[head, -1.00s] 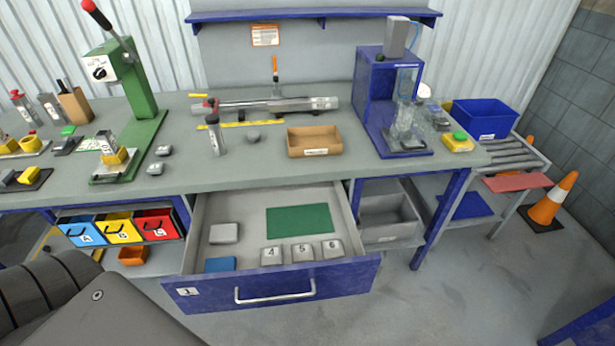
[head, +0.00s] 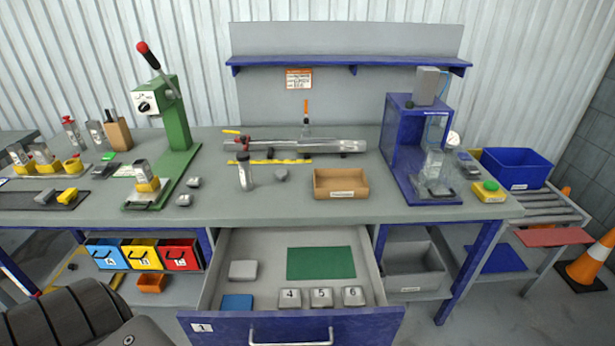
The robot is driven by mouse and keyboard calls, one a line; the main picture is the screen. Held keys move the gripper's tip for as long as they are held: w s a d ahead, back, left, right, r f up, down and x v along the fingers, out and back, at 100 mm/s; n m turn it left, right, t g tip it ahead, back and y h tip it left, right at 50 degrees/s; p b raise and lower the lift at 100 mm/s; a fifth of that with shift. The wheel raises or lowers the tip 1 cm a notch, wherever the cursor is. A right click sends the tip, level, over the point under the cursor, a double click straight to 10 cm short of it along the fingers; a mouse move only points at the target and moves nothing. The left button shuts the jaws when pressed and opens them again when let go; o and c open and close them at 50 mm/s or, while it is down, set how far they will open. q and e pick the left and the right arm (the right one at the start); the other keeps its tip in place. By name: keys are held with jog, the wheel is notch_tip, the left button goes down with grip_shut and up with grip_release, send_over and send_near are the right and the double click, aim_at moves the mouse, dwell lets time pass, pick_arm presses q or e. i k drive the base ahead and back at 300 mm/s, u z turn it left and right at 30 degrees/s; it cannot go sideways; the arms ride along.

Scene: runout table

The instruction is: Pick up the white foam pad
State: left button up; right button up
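A pale grey-white, pad-like block (head: 243,270) lies in the back left of the open drawer (head: 215,292). It is the closest match to the white foam pad, but I cannot tell its material. A blue pad (head: 237,302) lies in front of it and a green mat (head: 320,263) lies to its right. Neither of my grippers shows in the head view. Only a dark part of my own body is at the lower left.
Blocks marked 4 (head: 290,298), 5 (head: 321,297) and 6 (head: 353,296) stand along the drawer's front. The workbench (head: 330,208) overhangs behind the drawer, with a cardboard tray (head: 341,194) near its edge. A grey bin (head: 413,278) is right of the drawer.

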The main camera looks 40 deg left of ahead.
aim_at(240, 270)
jog(key=k, duration=0.5)
jog(key=u, duration=0.2)
jog(key=i, duration=0.4)
jog(key=u, duration=1.05)
